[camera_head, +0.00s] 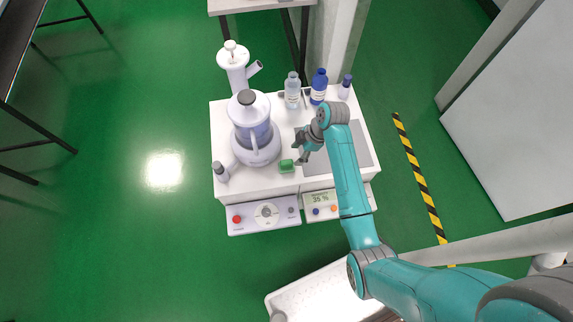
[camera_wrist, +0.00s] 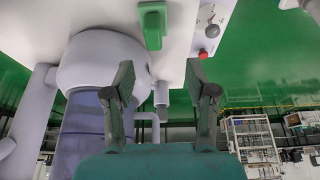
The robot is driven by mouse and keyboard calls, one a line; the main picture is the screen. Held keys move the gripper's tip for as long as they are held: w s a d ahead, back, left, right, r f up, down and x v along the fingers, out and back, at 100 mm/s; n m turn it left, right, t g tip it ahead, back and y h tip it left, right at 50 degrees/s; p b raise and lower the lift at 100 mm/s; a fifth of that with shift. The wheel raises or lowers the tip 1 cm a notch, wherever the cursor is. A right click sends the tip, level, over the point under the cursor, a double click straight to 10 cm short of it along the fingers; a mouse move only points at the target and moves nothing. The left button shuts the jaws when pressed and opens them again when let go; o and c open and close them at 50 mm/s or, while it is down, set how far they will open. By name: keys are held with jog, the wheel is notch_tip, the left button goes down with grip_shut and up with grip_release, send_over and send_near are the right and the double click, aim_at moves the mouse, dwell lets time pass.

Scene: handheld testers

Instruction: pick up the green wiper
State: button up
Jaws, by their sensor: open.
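The green wiper (camera_head: 286,166) is a small green block lying on the white table top near its front edge, in front of the blender-like machine. In the wrist view the green wiper (camera_wrist: 153,24) shows at the top, beyond my fingertips. My gripper (camera_head: 299,152) is above the table, just right of and behind the wiper in the head view. In the wrist view my gripper (camera_wrist: 159,80) has its two dark fingers wide apart with nothing between them. The wiper lies apart from both fingers.
A white machine with a clear jar (camera_head: 256,142) stands left of the wiper. A clear bottle (camera_head: 292,92) and a blue bottle (camera_head: 318,88) stand at the back. A small dark-capped bottle (camera_head: 220,172) stands at the left edge. Control panels (camera_head: 264,215) sit along the front.

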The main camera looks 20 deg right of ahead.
aim_at(287, 162)
jog(key=x, duration=0.5)
jog(key=shift+w+f, duration=0.1)
jog(key=shift+w, duration=0.1)
jog(key=shift+w+x, duration=0.2)
jog(key=shift+x, duration=1.1)
jog(key=shift+w+x, duration=0.2)
jog(key=shift+x, duration=1.1)
jog(key=shift+d, duration=0.1)
jog(key=shift+c, duration=0.2)
grip_shut()
